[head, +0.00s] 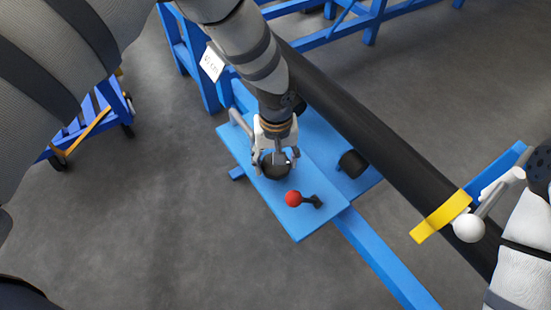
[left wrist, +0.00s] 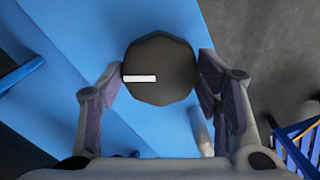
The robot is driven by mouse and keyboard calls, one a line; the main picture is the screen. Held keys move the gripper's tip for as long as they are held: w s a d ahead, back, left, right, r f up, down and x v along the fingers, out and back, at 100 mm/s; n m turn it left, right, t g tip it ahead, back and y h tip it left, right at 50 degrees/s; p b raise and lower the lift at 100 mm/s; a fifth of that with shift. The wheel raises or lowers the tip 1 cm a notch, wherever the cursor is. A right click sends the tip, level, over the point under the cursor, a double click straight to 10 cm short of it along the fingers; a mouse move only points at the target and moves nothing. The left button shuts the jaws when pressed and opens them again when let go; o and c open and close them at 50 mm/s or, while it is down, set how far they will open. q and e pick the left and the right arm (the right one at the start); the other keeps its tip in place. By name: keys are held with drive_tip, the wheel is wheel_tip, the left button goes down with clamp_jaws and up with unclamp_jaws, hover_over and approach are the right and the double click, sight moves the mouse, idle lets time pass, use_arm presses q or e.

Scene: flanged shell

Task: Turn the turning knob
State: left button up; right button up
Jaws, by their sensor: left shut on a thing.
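The turning knob (head: 276,167) is a round black knob on a blue panel (head: 300,226). In the left wrist view the knob (left wrist: 160,85) shows from above, with a white bar mark lying nearly horizontal left of its middle. My left gripper (head: 273,158) comes down over the knob from above. In the left wrist view its fingers (left wrist: 160,76) stand on both sides of the knob, shut on it. The fingers hide part of the knob in the head view.
A red ball-ended lever (head: 293,199) stands close to the knob on the same panel. A black cylinder (head: 352,163) is to its right. A thick dark pipe (head: 390,145) runs diagonally behind. A white ball (head: 468,228) and yellow plate (head: 440,217) are at right.

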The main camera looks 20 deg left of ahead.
use_arm(q)
drive_tip(key=m, duration=1.1)
drive_tip(key=shift+m, duration=0.4)
idle(0.4)
drive_tip(key=o, duration=1.2)
drive_tip(key=shift+c, duration=0.2)
wheel_tip(320, 180, up, 12)
